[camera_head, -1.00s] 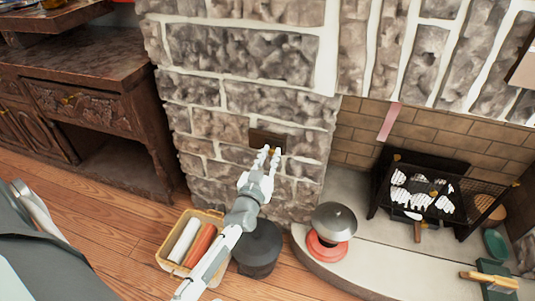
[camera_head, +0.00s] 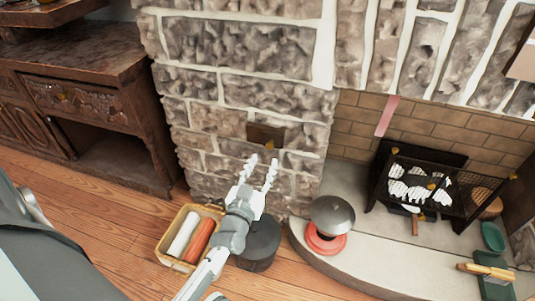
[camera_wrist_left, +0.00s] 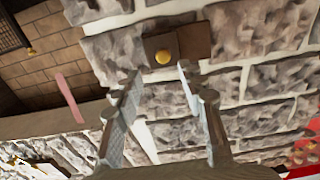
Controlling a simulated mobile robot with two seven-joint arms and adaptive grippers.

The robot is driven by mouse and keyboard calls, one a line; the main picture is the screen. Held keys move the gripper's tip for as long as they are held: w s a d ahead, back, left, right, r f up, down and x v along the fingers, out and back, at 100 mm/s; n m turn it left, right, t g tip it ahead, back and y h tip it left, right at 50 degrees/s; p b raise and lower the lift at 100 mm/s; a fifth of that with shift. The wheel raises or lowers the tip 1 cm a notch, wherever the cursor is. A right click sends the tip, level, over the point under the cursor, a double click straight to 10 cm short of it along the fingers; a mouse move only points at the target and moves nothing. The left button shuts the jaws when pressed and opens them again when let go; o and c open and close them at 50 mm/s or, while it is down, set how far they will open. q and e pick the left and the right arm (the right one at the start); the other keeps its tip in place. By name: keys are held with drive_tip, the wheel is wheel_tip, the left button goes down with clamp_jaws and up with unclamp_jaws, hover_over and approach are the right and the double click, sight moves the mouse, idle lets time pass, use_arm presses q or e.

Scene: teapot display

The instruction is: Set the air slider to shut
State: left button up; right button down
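The air slider is a dark brown plate (camera_head: 266,135) set in the stone wall, with a small brass knob (camera_head: 268,145) at its lower edge. My right gripper is not in view.
A basket (camera_head: 165,250) with rolls and a dark round pot (camera_head: 262,245) stand on the floor below my arm. A grey-lidded pan (camera_head: 332,215) is on the hearth, near a black fire grate (camera_head: 470,197). A wooden cabinet (camera_head: 90,75) stands left.

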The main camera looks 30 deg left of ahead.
use_arm(q)
drive_tip(key=v, duration=0.5)
idle(0.5)
